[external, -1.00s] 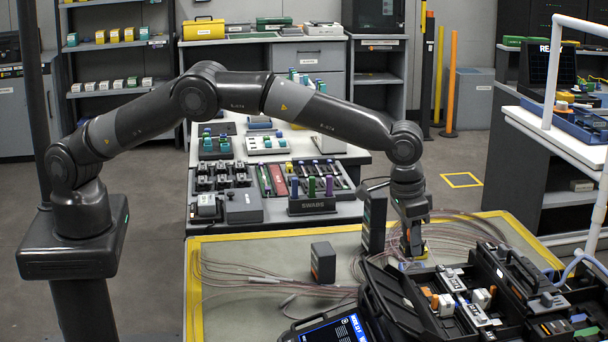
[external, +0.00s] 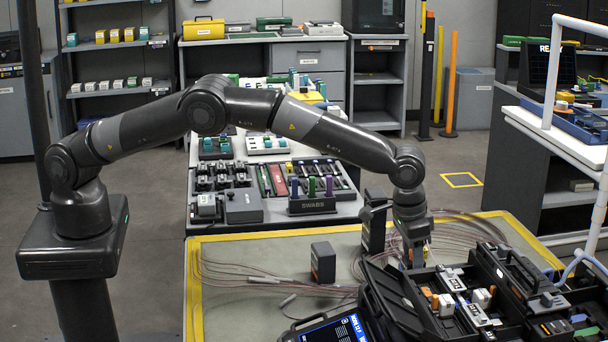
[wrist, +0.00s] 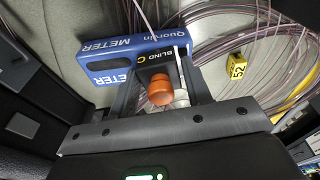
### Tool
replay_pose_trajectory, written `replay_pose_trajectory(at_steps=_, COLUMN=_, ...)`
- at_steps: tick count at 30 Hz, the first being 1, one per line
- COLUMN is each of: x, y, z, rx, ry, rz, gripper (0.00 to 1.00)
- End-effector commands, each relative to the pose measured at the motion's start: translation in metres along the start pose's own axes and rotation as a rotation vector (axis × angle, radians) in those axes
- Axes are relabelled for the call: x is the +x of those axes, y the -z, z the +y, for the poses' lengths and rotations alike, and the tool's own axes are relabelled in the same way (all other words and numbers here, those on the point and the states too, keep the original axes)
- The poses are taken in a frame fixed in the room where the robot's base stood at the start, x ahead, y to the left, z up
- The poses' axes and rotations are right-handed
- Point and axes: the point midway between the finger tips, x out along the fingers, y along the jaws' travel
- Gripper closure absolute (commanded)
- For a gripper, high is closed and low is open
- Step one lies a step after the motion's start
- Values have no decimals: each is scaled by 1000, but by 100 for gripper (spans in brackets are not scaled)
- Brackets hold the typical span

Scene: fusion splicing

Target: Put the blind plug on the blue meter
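In the wrist view, the blue meter (wrist: 118,62) lies beyond my fingertips, with white METER lettering and a black label area. The blind plug (wrist: 161,90), a black body marked BLIND with a round orange knob, sits between my two fingers. My gripper (wrist: 165,82) looks closed on the plug's sides, right at the meter's near edge. I cannot tell whether the plug touches or is seated on the meter. In the external view, my gripper (external: 416,258) points down near the yellow-edged mat; the plug and most of the meter are hidden there.
Looped clear fibre cables and a yellow numbered tag (wrist: 236,66) lie right of the meter. Dark upright blocks (external: 374,222) (external: 323,262) stand left of my gripper. An open black case (external: 470,300) with sorted parts is close in front.

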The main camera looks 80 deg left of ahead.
Motion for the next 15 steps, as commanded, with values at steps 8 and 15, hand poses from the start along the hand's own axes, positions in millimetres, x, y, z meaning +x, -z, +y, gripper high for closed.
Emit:
replay_pose_trajectory(at_steps=8, x=0, y=0, z=0, rx=0, ry=0, rz=0, gripper=41)
replay_pose_trajectory(at_steps=15, x=-8, y=1, z=0, rx=0, ry=-1, rz=1, gripper=41)
